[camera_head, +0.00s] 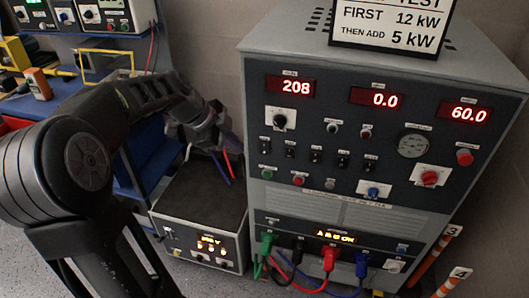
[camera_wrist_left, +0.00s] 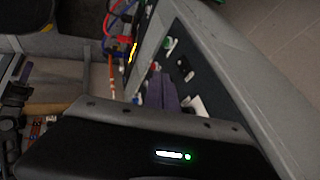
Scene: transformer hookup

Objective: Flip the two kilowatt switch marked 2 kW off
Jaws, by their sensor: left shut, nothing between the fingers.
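The load bank (camera_head: 330,215) is a grey cabinet with a dark front panel. A row of several small black toggle switches (camera_head: 316,156) runs across its middle. Their labels are too small to read, so I cannot tell which is marked 2 kW or how each is set. My left gripper (camera_head: 222,137) is at the left of the panel, near the leftmost switch (camera_head: 265,145), apart from it in this view. It is shut and empty. In the left wrist view its purple-grey fingers (camera_wrist_left: 168,92) are near the panel, beside a black switch (camera_wrist_left: 183,68). Contact cannot be told. My right gripper is out of view.
Red displays (camera_head: 385,98) read 208, 0.0 and 60.0. Green, black, red and blue plugs with cables (camera_head: 329,258) hang at the cabinet's lower front. A smaller box (camera_head: 200,238) with lit displays stands at its left. A sign (camera_head: 390,25) stands on top.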

